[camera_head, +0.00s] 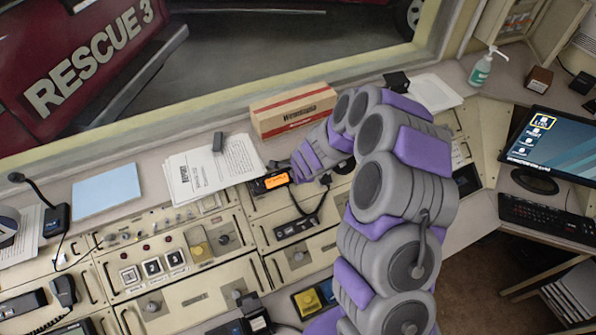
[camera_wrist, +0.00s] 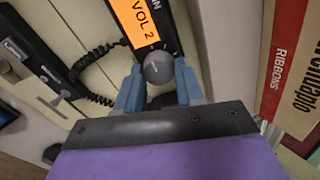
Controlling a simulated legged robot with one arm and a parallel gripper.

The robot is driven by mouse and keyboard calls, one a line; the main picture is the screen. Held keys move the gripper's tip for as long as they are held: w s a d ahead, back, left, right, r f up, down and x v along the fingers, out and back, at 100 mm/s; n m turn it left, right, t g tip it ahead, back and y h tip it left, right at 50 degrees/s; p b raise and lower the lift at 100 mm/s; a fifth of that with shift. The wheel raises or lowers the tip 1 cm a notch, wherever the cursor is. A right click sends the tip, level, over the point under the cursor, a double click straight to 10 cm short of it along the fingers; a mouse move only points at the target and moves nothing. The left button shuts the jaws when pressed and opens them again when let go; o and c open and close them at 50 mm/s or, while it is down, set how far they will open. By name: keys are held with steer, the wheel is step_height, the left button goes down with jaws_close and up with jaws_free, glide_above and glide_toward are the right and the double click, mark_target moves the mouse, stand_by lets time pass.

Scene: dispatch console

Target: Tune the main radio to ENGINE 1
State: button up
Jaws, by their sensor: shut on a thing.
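The main radio (camera_head: 258,186) is a black unit with an orange display (camera_head: 276,181), set in the console at the centre of the head view. In the wrist view the orange display (camera_wrist: 136,20) reads "VOL 2", upright text being tilted there. A round grey knob (camera_wrist: 158,66) with a light pointer mark sits just below the display. My gripper (camera_wrist: 159,84) has its two blue-grey fingers on either side of this knob and is shut on it. In the head view my arm hides most of the gripper and the knob. No "ENGINE 1" text is readable.
A handset with a coiled cord (camera_wrist: 92,60) lies left of the radio in the wrist view. A cardboard box (camera_head: 292,110) stands behind my arm, and papers (camera_head: 210,168) lie to the left. A monitor (camera_head: 545,145) and keyboard (camera_head: 548,218) are at the right.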

steer(key=o, duration=1)
steer(key=shift+a, duration=0.2)
steer(key=shift+o, duration=0.2)
steer(key=p+v, duration=0.3)
steer(key=v, duration=1.4)
